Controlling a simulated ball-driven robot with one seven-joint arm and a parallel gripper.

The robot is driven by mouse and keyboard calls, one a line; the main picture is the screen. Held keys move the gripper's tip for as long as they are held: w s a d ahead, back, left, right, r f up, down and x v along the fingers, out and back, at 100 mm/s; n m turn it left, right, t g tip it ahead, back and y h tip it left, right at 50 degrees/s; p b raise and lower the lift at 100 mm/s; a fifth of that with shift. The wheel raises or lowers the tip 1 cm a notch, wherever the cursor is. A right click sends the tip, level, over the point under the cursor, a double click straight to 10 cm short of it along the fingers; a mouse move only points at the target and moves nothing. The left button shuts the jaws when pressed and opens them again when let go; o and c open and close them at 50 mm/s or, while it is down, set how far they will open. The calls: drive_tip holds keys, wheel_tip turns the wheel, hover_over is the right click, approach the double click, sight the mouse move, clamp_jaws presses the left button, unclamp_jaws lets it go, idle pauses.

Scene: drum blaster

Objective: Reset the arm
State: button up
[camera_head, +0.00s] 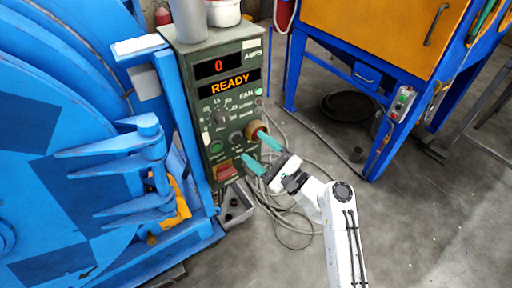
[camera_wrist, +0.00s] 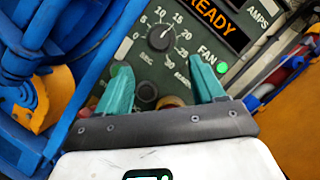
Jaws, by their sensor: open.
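My gripper (camera_head: 262,150) is in front of the lower part of a green control panel (camera_head: 222,100) in the head view. Its teal fingers are spread apart with nothing seen between them. In the wrist view my gripper (camera_wrist: 162,88) points at the same panel (camera_wrist: 150,62). The panel's display (camera_head: 234,84) reads READY, and the one above shows 0. A dial (camera_head: 221,117), a green button (camera_head: 216,147) and a red switch (camera_head: 225,171) are on its face. A brown knob (camera_head: 255,130) is close to the upper finger; whether they touch I cannot tell.
A large blue machine (camera_head: 60,130) with a blue latch (camera_head: 130,165) stands on the left. An orange and blue cabinet (camera_head: 380,45) stands at the back right. Cables (camera_head: 290,225) lie on the floor below the panel. The floor (camera_head: 440,215) at right is clear.

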drive_tip(key=s+d+f+n+g+h+p, duration=0.35)
drive_tip(key=s+d+f+n, duration=0.2)
drive_tip(key=s, duration=0.35)
drive_tip(key=s+d+f+n+g+h+p, duration=0.3)
drive_tip(key=s+d+f+n+g+h, duration=0.15)
drive_tip(key=s+d+n, duration=0.35)
drive_tip(key=s+d+r+n+g+h+p, duration=0.1)
drive_tip(key=s+d+r+g+h+p, duration=0.1)
drive_tip(key=s+d+h, duration=0.2)
drive_tip(key=s+d+r+g+h+p, duration=0.2)
drive_tip(key=s+d, duration=0.8)
drive_tip(key=s, duration=0.8)
drive_tip(key=h+p, duration=0.1)
drive_tip(key=h, duration=0.1)
drive_tip(key=shift+r+n+h, duration=0.3)
drive_tip(key=shift+r+n, duration=0.05)
drive_tip(key=shift+r, duration=0.05)
